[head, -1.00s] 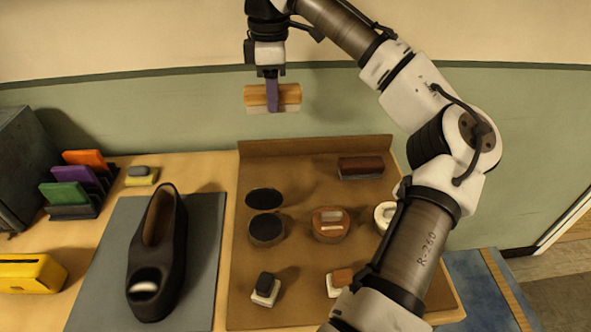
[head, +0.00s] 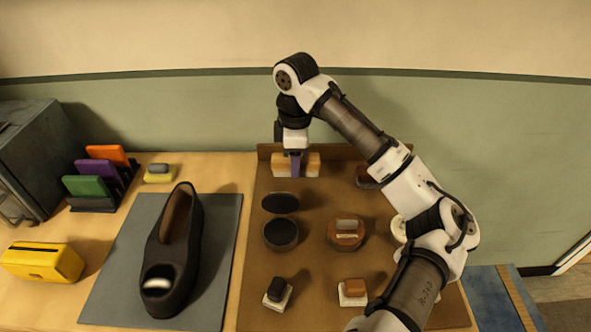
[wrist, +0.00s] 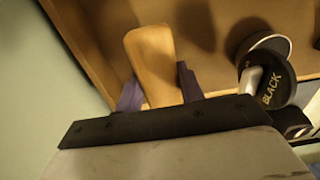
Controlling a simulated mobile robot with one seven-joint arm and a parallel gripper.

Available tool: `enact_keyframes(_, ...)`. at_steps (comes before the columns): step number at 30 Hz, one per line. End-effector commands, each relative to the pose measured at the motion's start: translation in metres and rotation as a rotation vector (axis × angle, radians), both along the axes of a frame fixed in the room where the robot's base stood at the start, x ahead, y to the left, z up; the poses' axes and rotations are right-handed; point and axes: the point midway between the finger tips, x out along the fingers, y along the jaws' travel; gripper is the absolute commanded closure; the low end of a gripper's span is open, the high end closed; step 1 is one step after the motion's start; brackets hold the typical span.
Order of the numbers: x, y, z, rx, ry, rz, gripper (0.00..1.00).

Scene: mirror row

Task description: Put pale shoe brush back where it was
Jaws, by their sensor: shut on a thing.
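The pale shoe brush (head: 281,163), with a light wooden back, is held in my gripper (head: 296,172) at the back left of the brown tray (head: 317,265), in front of its raised back edge. The purple fingers are shut across the brush's middle. In the wrist view the brush's wooden back (wrist: 150,55) shows between the two fingers (wrist: 158,90), over the tray. I cannot tell whether the brush touches the tray floor.
A black lid (head: 280,203) and black tin (head: 281,235) stand just in front of the brush. A brown tin (head: 346,235) is to their right. A dark red brush (head: 365,178) is partly behind my arm. Small daubers (head: 277,293) lie in front. A black shoe (head: 172,250) stands left.

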Motion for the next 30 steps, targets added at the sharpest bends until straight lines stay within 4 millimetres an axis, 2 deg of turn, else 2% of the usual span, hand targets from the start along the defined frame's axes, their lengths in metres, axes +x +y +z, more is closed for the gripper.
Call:
enact_keyframes(8, 0.000, -0.001, -0.033, -0.001, 0.000, 0.000, 0.87)
enact_keyframes(19, 0.000, 0.000, -0.040, 0.001, 0.001, 0.001, 0.87)
enact_keyframes(20, 0.000, 0.000, -0.039, 0.000, 0.000, 0.001, 0.58)
enact_keyframes(21, 0.000, 0.000, -0.038, 0.000, 0.000, 0.001, 0.53)
enact_keyframes(24, 0.000, 0.000, -0.038, 0.000, 0.000, 0.001, 0.40)
enact_keyframes(30, 0.000, 0.000, -0.038, 0.000, 0.000, 0.001, 0.40)
